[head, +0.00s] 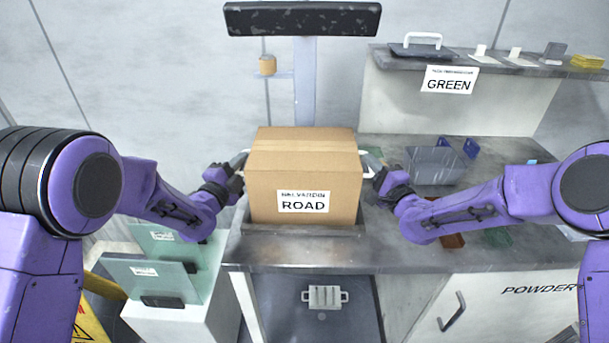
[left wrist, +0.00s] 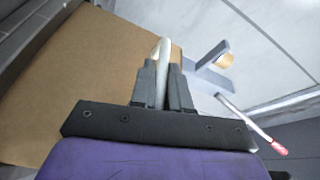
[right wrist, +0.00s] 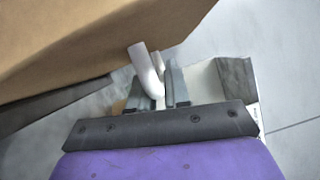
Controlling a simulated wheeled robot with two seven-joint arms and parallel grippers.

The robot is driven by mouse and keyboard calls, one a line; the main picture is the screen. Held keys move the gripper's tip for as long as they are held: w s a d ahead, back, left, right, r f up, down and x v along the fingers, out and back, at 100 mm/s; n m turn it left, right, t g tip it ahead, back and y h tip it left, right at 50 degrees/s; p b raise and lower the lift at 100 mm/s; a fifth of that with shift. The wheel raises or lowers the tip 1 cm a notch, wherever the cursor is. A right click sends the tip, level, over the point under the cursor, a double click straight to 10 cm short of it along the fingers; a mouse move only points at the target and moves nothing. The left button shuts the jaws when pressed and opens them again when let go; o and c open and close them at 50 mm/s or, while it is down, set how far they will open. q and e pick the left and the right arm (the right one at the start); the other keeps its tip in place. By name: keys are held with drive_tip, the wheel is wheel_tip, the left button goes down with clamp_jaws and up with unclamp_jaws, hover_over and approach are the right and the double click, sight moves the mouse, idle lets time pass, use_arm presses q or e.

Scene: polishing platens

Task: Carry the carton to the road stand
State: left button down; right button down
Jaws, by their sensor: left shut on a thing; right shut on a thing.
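A brown cardboard carton (head: 306,170) with a white label reading ROAD stands upright at the middle of the head view, over a shallow tray (head: 300,229) on the grey worktop. Whether it rests in the tray or hangs just above it is not clear. It has a pale handle on each side. My left gripper (head: 238,168) is shut on the left handle, which shows between the fingers in the left wrist view (left wrist: 161,75). My right gripper (head: 378,172) is shut on the right handle, seen in the right wrist view (right wrist: 148,72). A road stand is not clearly identifiable.
A shelf (head: 480,62) with a GREEN sign stands at the back right. A grey bin (head: 436,165) and small coloured items lie right of the carton. Glass panels (head: 150,277) stand on a white block at lower left, near a yellow floor sign (head: 88,320). A dark-topped post rises behind.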

drive_tip(key=shift+w+r+p, duration=0.2)
drive_tip(key=shift+r+p, duration=0.15)
drive_tip(key=shift+r, duration=0.05)
drive_tip(key=shift+w+r+p, duration=0.1)
drive_tip(key=shift+r+p, duration=0.5)
drive_tip(key=shift+p, duration=0.1)
wheel_tip(320, 180, up, 3)
drive_tip(key=p, duration=0.3)
drive_tip(key=shift+r, duration=0.2)
drive_tip(key=shift+f, duration=0.15)
